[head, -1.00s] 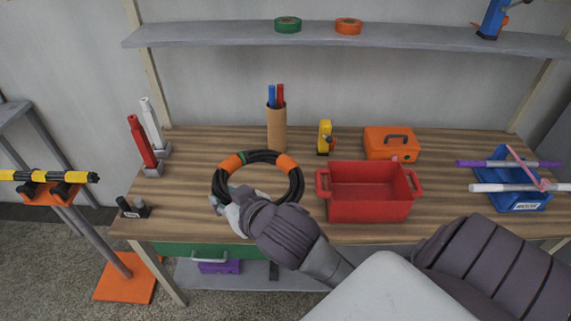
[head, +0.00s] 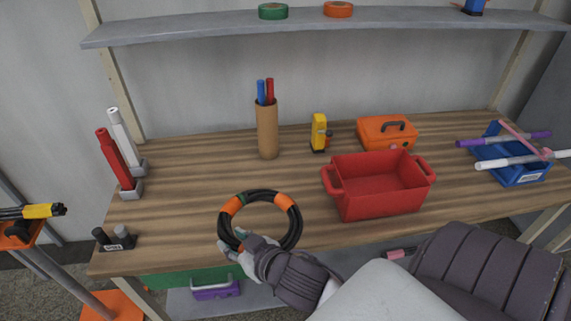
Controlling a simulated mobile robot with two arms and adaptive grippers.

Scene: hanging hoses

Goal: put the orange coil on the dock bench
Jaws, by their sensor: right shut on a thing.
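The coil (head: 292,213) is a ring of black hose with orange bands, in the lower middle of the head view. It lies on or just above the front part of the wooden bench (head: 185,215); I cannot tell whether it touches the top. My right gripper (head: 236,245) is shut on the coil at its near left side. The wrist hides part of the near edge of the ring. My left gripper is not in view.
A red bin (head: 380,185) stands right of the coil. Behind are a cardboard tube with pens (head: 267,130), a yellow tool (head: 319,132) and an orange case (head: 387,133). Red and white tubes (head: 118,155) stand left. A blue tray (head: 520,172) stands right.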

